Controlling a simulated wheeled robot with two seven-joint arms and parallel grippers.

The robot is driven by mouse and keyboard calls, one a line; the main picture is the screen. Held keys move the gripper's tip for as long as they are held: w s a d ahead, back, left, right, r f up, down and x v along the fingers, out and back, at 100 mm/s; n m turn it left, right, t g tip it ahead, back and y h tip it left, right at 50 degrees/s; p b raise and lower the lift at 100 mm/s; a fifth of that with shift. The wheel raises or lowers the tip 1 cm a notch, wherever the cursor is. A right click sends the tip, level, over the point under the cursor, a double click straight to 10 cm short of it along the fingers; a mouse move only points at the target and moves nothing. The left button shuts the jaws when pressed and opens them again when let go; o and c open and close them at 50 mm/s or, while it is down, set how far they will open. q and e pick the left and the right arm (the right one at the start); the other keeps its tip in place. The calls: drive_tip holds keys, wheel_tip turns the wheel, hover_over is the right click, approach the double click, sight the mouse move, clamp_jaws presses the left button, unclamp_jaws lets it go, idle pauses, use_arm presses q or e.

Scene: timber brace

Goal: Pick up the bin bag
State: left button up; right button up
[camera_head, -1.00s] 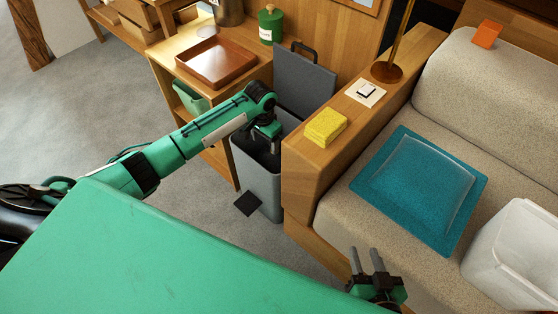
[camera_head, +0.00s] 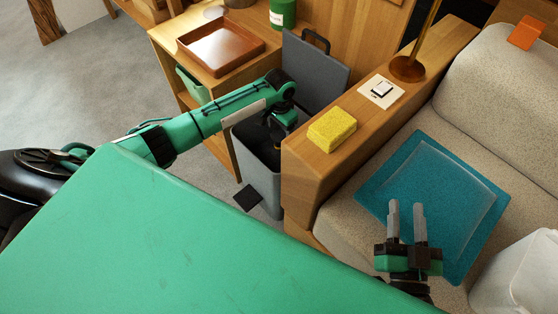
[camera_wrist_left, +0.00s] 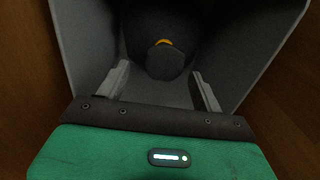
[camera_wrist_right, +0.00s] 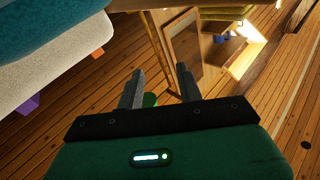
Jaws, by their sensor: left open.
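The bin bag (camera_wrist_left: 160,60) is a black, rounded bundle with a small yellow band, low inside the grey bin (camera_head: 262,182) in the left wrist view. The bin stands on the floor with its lid (camera_head: 312,72) raised. My left gripper (camera_head: 276,143) points down into the bin's mouth, partly hidden by its own arm in the head view. Its fingers (camera_wrist_left: 163,85) are apart, on either side of the bag's near end, with no visible grip on it. My right gripper (camera_head: 406,207) is open and empty, in front of the sofa and away from the bin.
A wooden shelf unit with a brown tray (camera_head: 220,48) stands behind left. A blue cushion (camera_head: 440,190) lies on the sofa.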

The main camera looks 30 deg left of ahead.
sight(278, 135)
use_arm(q)
drive_tip(key=shift+w+f+b, duration=0.1)
drive_tip(key=shift+f+b, duration=0.2)
drive_tip(key=shift+f, duration=0.95)
drive_tip(key=f, duration=0.1)
drive_tip(key=f+b, duration=0.2)
drive_tip(key=f, duration=0.1)
drive_tip(key=shift+a, duration=0.35)
drive_tip(key=shift+f, duration=0.3)
use_arm(e)
drive_tip(key=s+d+r+t, duration=0.1)
drive_tip(key=d+r+t, duration=0.3)
drive_tip(key=r+t, duration=0.4)
wheel_tip(278, 135, up, 4)
drive_tip(key=shift+s+r+y, duration=0.15)
drive_tip(key=shift+r+y, duration=0.05)
drive_tip(key=shift+y, duration=0.2)
use_arm(q)
drive_tip(key=shift+c, duration=0.2)
drive_tip(key=c, duration=0.4)
clamp_jaws()
use_arm(e)
drive_tip(key=shift+w+f, duration=0.15)
drive_tip(key=shift+w, duration=0.2)
